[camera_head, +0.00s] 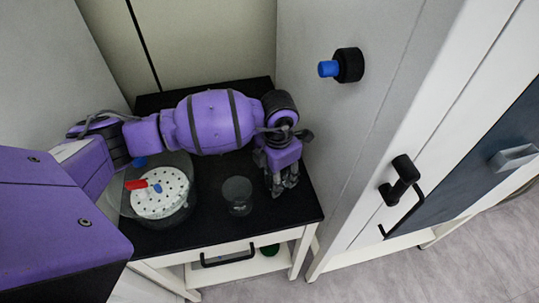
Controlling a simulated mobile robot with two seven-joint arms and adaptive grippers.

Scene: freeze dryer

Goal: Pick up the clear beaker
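The clear beaker (237,196) stands upright on the black top of a small table (220,233), near the front edge. It looks dark because the black surface shows through it. My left gripper (283,187) is to the right of the beaker, over the right part of the table, with its fingers pointing down. A gap shows between gripper and beaker, and they do not touch. Nothing shows between the fingers, but their opening is not clear from this angle. My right gripper is not in view.
A round device with a white perforated disc (160,192), a red piece and a blue piece stands left of the beaker, under my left arm. A tall grey cabinet (345,130) with a blue knob (328,69) rises to the right. A drawer handle (228,257) is on the table front.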

